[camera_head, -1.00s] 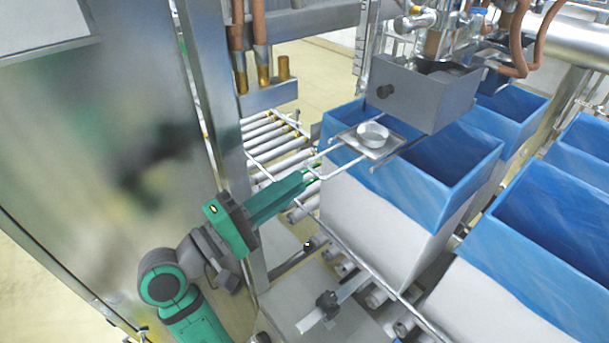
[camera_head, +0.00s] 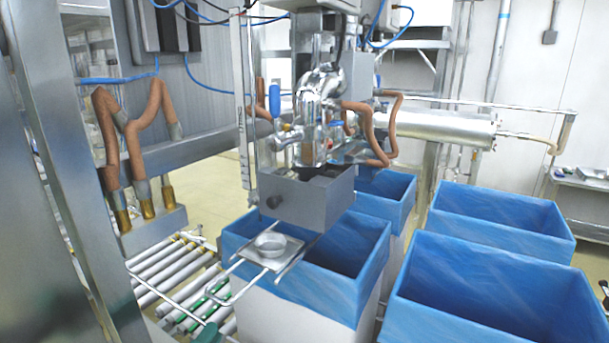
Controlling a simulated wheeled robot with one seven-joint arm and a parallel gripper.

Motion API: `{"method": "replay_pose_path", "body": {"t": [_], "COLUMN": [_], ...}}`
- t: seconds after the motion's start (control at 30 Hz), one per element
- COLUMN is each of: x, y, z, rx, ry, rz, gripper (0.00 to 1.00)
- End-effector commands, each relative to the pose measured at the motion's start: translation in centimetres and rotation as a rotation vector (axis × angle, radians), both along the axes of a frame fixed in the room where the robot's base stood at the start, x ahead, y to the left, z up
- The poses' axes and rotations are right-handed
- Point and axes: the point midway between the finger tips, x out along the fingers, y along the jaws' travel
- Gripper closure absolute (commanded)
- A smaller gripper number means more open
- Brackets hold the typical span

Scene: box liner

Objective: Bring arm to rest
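My arm is almost wholly out of the picture. Only a small dark green piece, which may be part of it, shows at the bottom edge left of the nearest white box. I cannot make out my gripper or its fingers in the head view, so its state does not show.
The nearest blue-lined box (camera_head: 300,294) stands open below a grey metal hopper (camera_head: 308,200). A small plate with a round metal dish (camera_head: 270,244) juts over its rim on rods. More blue-lined boxes (camera_head: 470,298) stand right. A roller conveyor (camera_head: 165,265) and steel post (camera_head: 75,190) are left.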

Motion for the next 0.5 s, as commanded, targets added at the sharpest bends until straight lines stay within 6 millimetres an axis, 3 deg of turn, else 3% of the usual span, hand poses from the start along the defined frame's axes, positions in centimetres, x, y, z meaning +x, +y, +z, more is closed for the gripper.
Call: {"method": "replay_pose_path", "body": {"t": [0.03, 0.23, 0.5], "x": [0.3, 0.6, -2.2], "y": [-0.7, -2.3, -5.1], "z": [-2.1, -9.4, -18.3], "rx": [0.002, 0.074, 0.264], "ry": [0.021, 0.086, 0.181], "rz": [0.028, 0.161, 0.302], "gripper": [0.86, 0.86, 0.86]}}
